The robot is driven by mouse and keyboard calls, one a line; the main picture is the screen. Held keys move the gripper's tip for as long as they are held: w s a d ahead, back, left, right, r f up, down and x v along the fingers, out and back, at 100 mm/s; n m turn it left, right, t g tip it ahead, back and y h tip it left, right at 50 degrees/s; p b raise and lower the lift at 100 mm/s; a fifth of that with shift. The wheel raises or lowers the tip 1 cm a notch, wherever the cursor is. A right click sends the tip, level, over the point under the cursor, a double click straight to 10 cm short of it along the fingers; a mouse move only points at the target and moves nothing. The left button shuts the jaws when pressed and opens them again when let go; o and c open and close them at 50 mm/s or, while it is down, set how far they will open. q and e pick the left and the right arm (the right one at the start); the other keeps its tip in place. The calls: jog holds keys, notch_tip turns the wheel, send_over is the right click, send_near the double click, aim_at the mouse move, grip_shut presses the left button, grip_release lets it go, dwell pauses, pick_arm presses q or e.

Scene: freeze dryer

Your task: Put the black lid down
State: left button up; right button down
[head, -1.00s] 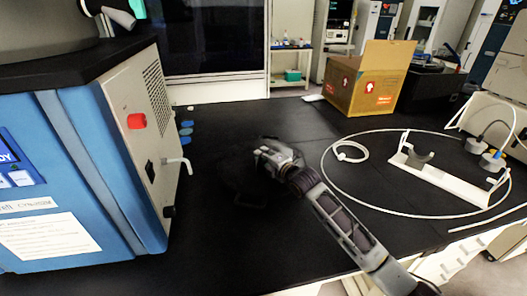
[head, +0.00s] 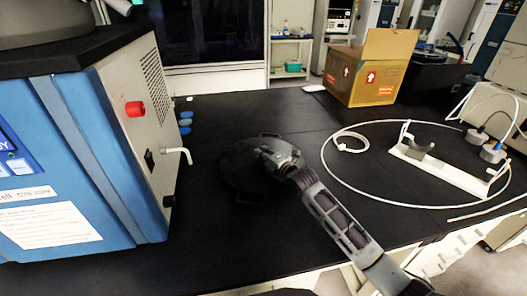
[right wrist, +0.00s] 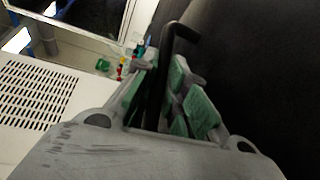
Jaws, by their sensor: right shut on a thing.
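The black lid (head: 238,180) is a dark round shape, hard to tell from the black bench top. It lies at or just above the bench; I cannot tell whether it touches. My right gripper (head: 268,157) is over the lid's right part. In the right wrist view, the green-padded fingers of my right gripper (right wrist: 168,98) are shut on a thin black bar (right wrist: 168,50), which looks like the lid's handle. Much of the lid is hidden by the gripper or lost in the dark. My left gripper is out of view.
The blue freeze dryer (head: 60,130) stands at the left, with a white spout (head: 178,152) and blue caps (head: 185,122) beside it. At the right are a white hose ring (head: 325,170) and a white bracket (head: 445,172). A cardboard box (head: 365,80) stands behind. The bench between is clear.

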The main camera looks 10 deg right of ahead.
jog(key=shift+r, duration=0.2)
jog(key=c, duration=1.8)
grip_release()
jog(key=shift+f, duration=0.3)
jog(key=o, duration=0.3)
jog(key=shift+o, duration=0.2)
jog(key=shift+r, duration=0.1)
jog(key=shift+s+d, duration=0.1)
jog(key=shift+s, duration=0.15)
jog(key=shift+s+d+r, duration=0.1)
jog(key=shift+s+d, duration=0.15)
jog(key=shift+s, duration=0.3)
jog(key=v, duration=0.3)
jog(key=shift+s, duration=0.15)
jog(key=shift+p+v, duration=0.3)
jog(key=shift+v, duration=2.3)
jog(key=shift+s+d+r, duration=0.1)
jog(key=shift+s+d, duration=0.15)
jog(key=shift+s, duration=0.6)
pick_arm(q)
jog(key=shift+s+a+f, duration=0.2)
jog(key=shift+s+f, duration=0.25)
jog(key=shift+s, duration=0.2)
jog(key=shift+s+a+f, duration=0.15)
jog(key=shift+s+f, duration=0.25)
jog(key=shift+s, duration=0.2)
